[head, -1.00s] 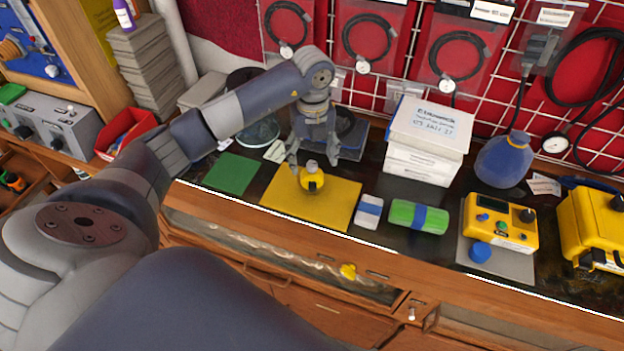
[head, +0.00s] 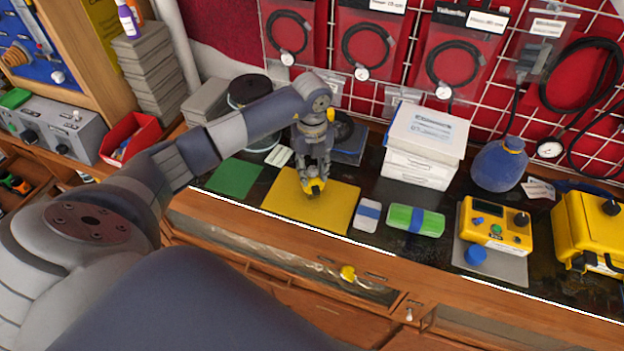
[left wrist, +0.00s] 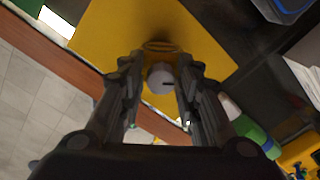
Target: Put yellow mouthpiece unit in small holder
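The yellow mouthpiece unit (head: 313,187) stands on the yellow mat (head: 340,208) on the dark bench top. My left gripper (head: 315,182) points down over it, with one finger on each side. In the left wrist view, the unit's round grey top (left wrist: 160,80) shows between the two fingers (left wrist: 157,72). The fingers are drawn in close and look shut on the unit's body, which blends with the mat there. The unit looks upright and at mat level. I cannot pick out the small holder for sure. My right gripper is not in view.
A green mat (head: 234,178) lies left of the yellow one. A white-and-blue block (head: 367,222) and a green roll with a blue band (head: 415,220) lie to the right. White boxes (head: 420,160), a blue flask (head: 498,168) and a yellow meter (head: 495,225) stand farther right.

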